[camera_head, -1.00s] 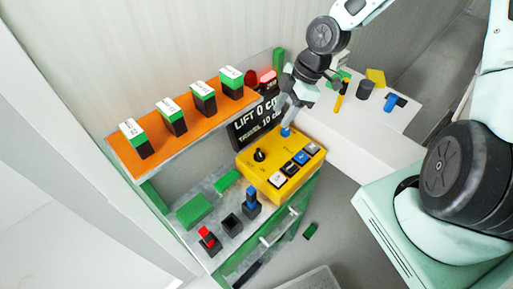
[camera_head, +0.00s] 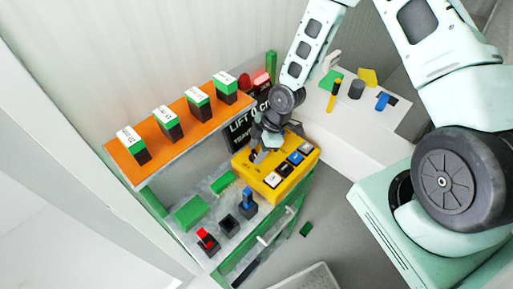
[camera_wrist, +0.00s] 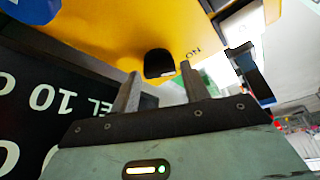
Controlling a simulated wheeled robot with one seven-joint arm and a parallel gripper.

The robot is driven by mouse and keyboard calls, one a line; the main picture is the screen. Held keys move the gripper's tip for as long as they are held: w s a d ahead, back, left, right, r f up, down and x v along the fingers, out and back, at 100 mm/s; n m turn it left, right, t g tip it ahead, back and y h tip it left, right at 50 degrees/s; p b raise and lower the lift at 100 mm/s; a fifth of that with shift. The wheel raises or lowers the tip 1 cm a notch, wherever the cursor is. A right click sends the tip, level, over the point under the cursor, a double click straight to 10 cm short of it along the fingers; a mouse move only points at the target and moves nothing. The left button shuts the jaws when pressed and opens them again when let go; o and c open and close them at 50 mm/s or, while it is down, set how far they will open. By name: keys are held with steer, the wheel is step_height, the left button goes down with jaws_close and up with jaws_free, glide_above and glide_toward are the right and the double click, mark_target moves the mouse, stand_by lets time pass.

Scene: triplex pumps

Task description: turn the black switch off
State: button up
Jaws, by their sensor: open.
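The black switch (camera_wrist: 158,64) is a small rounded black knob on the yellow box (camera_wrist: 100,30), seen in the wrist view with the letters "ON" printed beside it, upside down. The yellow box also shows in the head view (camera_head: 264,181), where my gripper mostly hides the knob. My gripper (camera_head: 256,155) is over the box's left part, pointing down at it. In the wrist view the two fingers are apart and empty, with the knob showing between and just beyond their tips. I cannot tell whether either finger touches it.
A row of push buttons (camera_head: 284,170) lines the box's front right side. The black LIFT display (camera_head: 238,130) stands close behind the box. An orange shelf (camera_head: 150,155) with several green-and-black blocks is at left. Red (camera_head: 206,238) and blue (camera_head: 247,197) levers stand below.

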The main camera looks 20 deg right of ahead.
steer(key=shift+f, duration=0.15)
steer(key=shift+c, duration=0.3)
steer(key=c, duration=0.7)
steer(key=shift+o, duration=0.2)
